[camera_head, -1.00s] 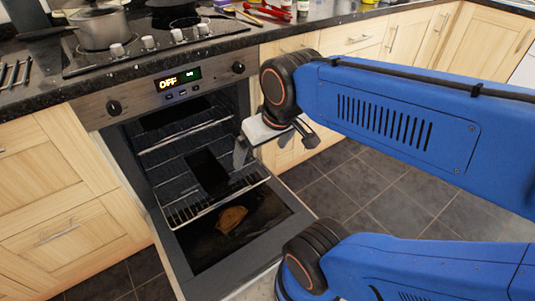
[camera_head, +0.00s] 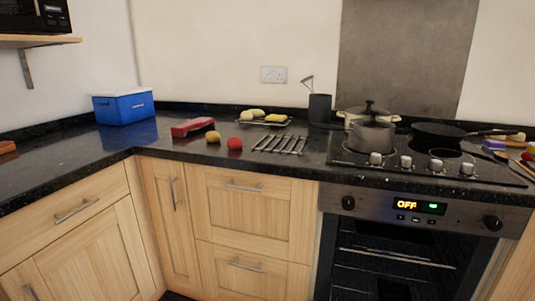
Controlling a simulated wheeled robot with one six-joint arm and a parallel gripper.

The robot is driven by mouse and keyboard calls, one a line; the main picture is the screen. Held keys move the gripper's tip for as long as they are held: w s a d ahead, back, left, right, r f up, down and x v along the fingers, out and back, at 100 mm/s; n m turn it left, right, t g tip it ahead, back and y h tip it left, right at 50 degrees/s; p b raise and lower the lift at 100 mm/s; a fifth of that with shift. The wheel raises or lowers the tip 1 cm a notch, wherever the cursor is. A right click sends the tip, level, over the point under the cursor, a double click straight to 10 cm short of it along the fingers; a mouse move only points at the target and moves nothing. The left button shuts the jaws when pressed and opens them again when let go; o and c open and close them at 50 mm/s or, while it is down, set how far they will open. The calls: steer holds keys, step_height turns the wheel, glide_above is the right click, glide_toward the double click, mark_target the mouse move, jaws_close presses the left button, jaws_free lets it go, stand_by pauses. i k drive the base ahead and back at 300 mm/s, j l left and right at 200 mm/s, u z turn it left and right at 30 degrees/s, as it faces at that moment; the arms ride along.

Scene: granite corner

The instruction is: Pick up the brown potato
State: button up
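A small yellowish-brown round item (camera_head: 212,137), which looks like the potato, sits on the dark granite counter (camera_head: 170,158) left of the oven. It is just left of a red round fruit or vegetable (camera_head: 234,144) and close to the right end of a red object (camera_head: 192,127). My gripper and arm are not in view.
A metal rack (camera_head: 280,144) lies to the right, with a plate of pale and yellow food (camera_head: 270,122) behind it. A blue cooler box (camera_head: 124,106) stands in the corner. A pot (camera_head: 371,133) and pan (camera_head: 438,132) are on the hob.

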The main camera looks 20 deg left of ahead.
mark_target(212, 136)
steer(key=k+j, duration=0.2)
steer(key=j, duration=0.15)
steer(key=k+j+u, duration=0.15)
steer(key=k+j, duration=0.25)
steer(key=j, duration=0.25)
steer(key=i+j+u, duration=0.1)
steer(key=j, duration=0.25)
steer(key=i+j+u, duration=0.1)
steer(key=i+j, duration=0.15)
steer(key=i+j+u, duration=0.1)
steer(key=j, duration=0.35)
steer(key=i, duration=0.1)
